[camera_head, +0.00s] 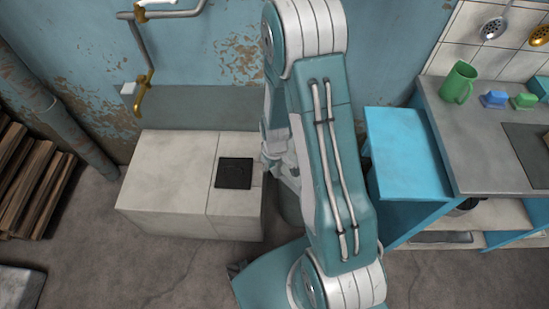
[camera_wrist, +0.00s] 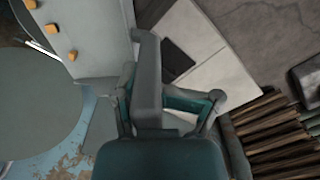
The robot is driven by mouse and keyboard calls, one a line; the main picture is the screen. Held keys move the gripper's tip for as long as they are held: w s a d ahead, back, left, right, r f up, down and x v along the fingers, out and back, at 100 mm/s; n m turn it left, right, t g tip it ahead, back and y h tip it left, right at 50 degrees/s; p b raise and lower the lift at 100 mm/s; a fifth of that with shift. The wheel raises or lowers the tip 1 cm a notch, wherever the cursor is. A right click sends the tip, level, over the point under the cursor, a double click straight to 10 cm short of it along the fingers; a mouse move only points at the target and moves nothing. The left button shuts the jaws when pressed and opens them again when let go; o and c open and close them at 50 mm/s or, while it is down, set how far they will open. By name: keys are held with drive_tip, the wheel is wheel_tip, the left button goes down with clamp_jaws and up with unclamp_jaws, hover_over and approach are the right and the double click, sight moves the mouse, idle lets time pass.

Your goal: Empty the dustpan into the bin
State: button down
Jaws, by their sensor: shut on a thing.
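In the wrist view a grey dustpan (camera_wrist: 88,32) fills the upper left, with three small orange blocks (camera_wrist: 51,28) on it. My gripper (camera_wrist: 160,100) is shut on its grey handle (camera_wrist: 148,78). In the head view the bin (camera_head: 290,207) shows as a sliver behind my arm. My arm hides most of my gripper and the dustpan there.
A white box (camera_head: 165,185) with a black square (camera_head: 234,173) on top stands left of my arm. A blue cabinet (camera_head: 405,155) and a grey counter (camera_head: 470,130) with a green mug (camera_head: 459,83) are at the right. Wood planks (camera_head: 35,185) lie far left.

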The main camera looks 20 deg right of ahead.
sight(275, 174)
drive_tip(key=shift+d+f, duration=0.15)
drive_tip(key=shift+f, duration=1.6)
drive_tip(key=shift+w+d+r+g+y, duration=0.25)
drive_tip(key=shift+d+r+y, duration=0.25)
drive_tip(key=shift+d+r, duration=0.3)
drive_tip(key=shift+w+d+r+g+y, duration=0.15)
drive_tip(key=shift+w+d+r+y, duration=0.1)
drive_tip(key=shift+d+r+y, duration=0.45)
drive_tip(key=w+d+r+g+y, duration=0.1)
drive_tip(key=w+d+r+y, duration=0.1)
drive_tip(key=d+r+y, duration=0.2)
drive_tip(key=d+r, duration=0.1)
drive_tip(key=d, duration=0.2)
drive_tip(key=shift+w+d+g+y, duration=0.3)
drive_tip(key=shift+w+d, duration=0.1)
